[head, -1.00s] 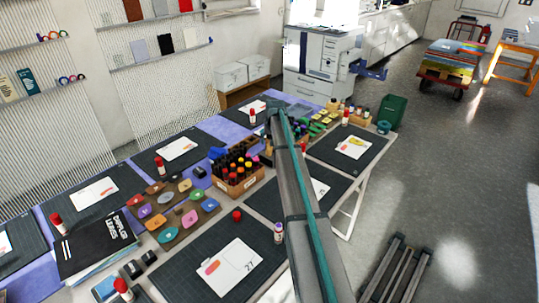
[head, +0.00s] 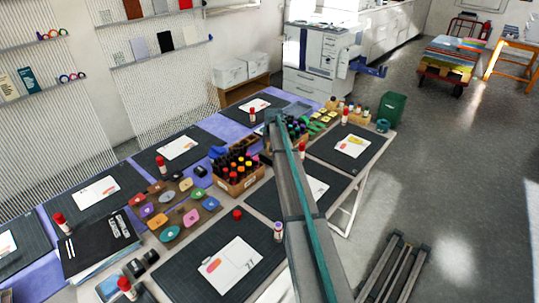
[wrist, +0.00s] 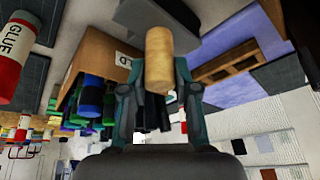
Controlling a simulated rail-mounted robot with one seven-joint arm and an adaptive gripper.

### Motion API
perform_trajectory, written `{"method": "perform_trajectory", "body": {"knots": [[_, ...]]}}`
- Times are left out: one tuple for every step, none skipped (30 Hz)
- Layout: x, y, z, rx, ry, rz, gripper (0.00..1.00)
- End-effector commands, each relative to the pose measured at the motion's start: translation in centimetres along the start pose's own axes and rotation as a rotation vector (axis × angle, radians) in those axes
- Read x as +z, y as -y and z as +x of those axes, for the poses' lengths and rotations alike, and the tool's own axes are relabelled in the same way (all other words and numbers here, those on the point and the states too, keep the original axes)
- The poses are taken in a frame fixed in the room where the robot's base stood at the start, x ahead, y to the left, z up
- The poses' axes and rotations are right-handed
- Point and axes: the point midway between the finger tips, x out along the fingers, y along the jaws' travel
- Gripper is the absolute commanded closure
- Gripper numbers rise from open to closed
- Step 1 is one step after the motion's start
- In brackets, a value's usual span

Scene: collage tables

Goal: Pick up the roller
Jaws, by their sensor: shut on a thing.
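In the wrist view, a tan cylinder (wrist: 159,62), which looks like the roller, stands out between the two teal-grey fingers of my gripper (wrist: 157,88). My gripper is shut on it. A dark grey part (wrist: 160,18) shows behind the cylinder's far end; I cannot tell if it belongs to the roller. In the head view my arm reaches over the table, and its links hide the gripper and the roller.
A cardboard box of bottles (head: 237,180) stands mid-table, with a wooden holder of bottles (wrist: 90,60) close to my gripper in the wrist view. Glue sticks (head: 278,231), dark mats (head: 185,268) and paint samples (head: 170,234) crowd the table.

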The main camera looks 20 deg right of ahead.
Motion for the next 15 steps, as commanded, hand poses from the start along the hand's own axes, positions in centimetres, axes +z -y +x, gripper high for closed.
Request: {"method": "perform_trajectory", "body": {"knots": [[0.0,0.0,0.0,0.000,0.000,0.000,0.99],[0.0,0.0,0.0,0.000,0.000,0.000,1.00],[-0.1,0.0,-0.1,0.000,-0.001,0.000,1.00],[-0.1,0.0,-0.1,0.000,-0.001,0.000,1.00],[-0.1,0.0,-0.1,0.000,-0.001,0.000,1.00],[-0.1,0.0,-0.1,0.000,-0.001,0.000,1.00],[-0.1,0.0,-0.1,0.000,-0.001,0.000,1.00],[-0.1,0.0,-0.1,0.000,-0.001,0.000,1.00],[-0.1,0.0,-0.1,0.000,-0.002,0.000,1.00],[-0.1,0.0,-0.2,0.000,-0.002,0.000,1.00],[-0.2,0.0,-0.3,0.000,-0.002,0.000,1.00],[-0.3,0.1,-0.6,0.000,-0.003,0.000,1.00],[-0.4,0.1,-0.8,0.000,-0.003,0.000,1.00],[-0.6,0.1,-1.1,0.000,-0.004,0.000,1.00],[-0.7,0.1,-1.5,0.000,-0.004,0.000,1.00]]}}
